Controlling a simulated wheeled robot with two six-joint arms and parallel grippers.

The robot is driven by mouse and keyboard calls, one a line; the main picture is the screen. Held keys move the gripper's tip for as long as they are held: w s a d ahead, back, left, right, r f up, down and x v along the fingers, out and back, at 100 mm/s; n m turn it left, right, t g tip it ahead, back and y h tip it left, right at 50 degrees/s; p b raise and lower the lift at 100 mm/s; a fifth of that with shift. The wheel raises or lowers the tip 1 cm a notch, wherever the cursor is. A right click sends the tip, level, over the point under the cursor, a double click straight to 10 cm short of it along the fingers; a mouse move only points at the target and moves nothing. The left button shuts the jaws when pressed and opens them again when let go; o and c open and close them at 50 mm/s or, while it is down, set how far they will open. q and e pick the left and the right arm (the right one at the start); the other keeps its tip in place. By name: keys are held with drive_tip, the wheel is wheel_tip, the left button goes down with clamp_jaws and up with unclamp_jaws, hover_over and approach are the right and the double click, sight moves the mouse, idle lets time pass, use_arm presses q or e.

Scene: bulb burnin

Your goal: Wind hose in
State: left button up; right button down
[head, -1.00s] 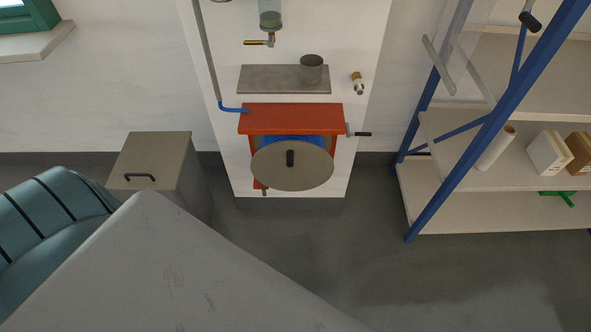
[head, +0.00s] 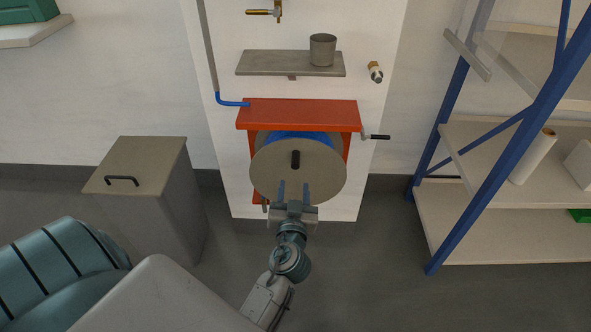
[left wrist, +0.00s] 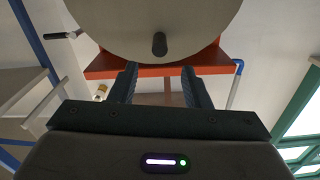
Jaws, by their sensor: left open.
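The hose reel (head: 275,178) is a round beige disc in a red-orange wall bracket (head: 300,113). A dark knob (head: 295,160) sticks out near its middle, and blue hose (head: 300,138) shows behind its upper rim. A blue hose end (head: 235,103) joins a grey pipe at upper left. A small crank (head: 376,137) sits at the bracket's right side. My left gripper (head: 294,188) is open and empty, in front of the disc's lower part, below the knob. In the left wrist view the disc (left wrist: 190,25) and knob (left wrist: 159,44) lie beyond the open fingers (left wrist: 163,85).
A shelf with a metal cup (head: 322,50) is above the reel. A grey bin (head: 140,170) stands left, and a teal rounded object (head: 60,270) is at lower left. A blue-framed rack (head: 490,150) is on the right. Floor between reel and rack is clear.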

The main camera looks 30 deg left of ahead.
sight(296, 163)
use_arm(q)
drive_tip(key=p+x, duration=0.1)
drive_tip(key=x, duration=0.9)
drive_tip(key=shift+w+a+p, duration=0.1)
drive_tip(key=shift+w+p, duration=0.15)
drive_tip(key=shift+p, duration=0.1)
use_arm(e)
drive_tip(key=shift+s+d+r+g+h, duration=0.3)
drive_tip(key=shift+s+d+r+g, duration=0.15)
drive_tip(key=shift+g, duration=0.35)
use_arm(q)
clamp_jaws()
use_arm(e)
drive_tip(key=shift+w, duration=0.1)
